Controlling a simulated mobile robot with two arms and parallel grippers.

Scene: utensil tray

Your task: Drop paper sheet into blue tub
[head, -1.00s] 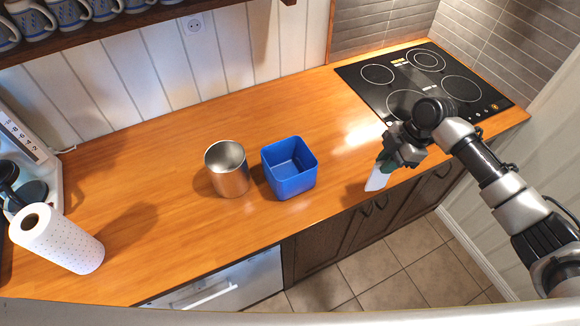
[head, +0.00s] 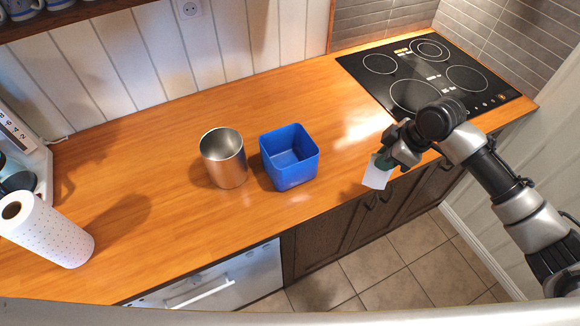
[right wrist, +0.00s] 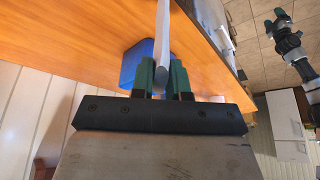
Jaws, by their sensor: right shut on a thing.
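The blue tub (head: 290,172) is a square open box standing upright on the wooden counter. It also shows behind my fingers in the right wrist view (right wrist: 130,68). My right gripper (head: 384,163) is shut on the white paper sheet (head: 376,178), to the right of the tub and apart from it. The sheet hangs down near the counter's front edge. In the right wrist view the sheet (right wrist: 162,40) is seen edge-on between the green fingers. My left gripper (right wrist: 274,19) shows small at the upper right of that view, its green fingertips apart and nothing visible between them.
A metal canister (head: 223,160) stands close left of the tub. A paper towel roll (head: 47,232) is at the far left. A black cooktop (head: 435,75) lies at the back right. The counter (head: 130,180) between roll and canister is clear.

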